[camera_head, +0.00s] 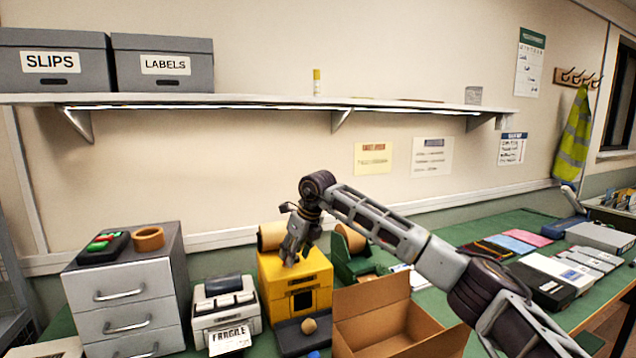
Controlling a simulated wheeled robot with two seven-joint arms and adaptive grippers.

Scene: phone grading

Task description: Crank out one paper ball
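A yellow box-shaped machine (268,272) with a dark front opening stands on the green bench at the lower middle. A roll of brown paper (271,236) sits at its top back. A dark tray (290,340) lies at its front, with a small tan ball (309,326) in it, likely paper. My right gripper (291,258) points down at the top of the yellow machine, touching or just above it. Its fingers are small and dark, so I cannot tell if they are open or shut. No crank shows clearly; the gripper may hide it. My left gripper is out of view.
An open cardboard box (372,322) stands right of the machine, under my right arm. A green dispenser (350,262) stands behind it. A label printer (225,303) and a grey drawer unit (126,290) stand left. Phones and boxes (548,280) cover the right bench.

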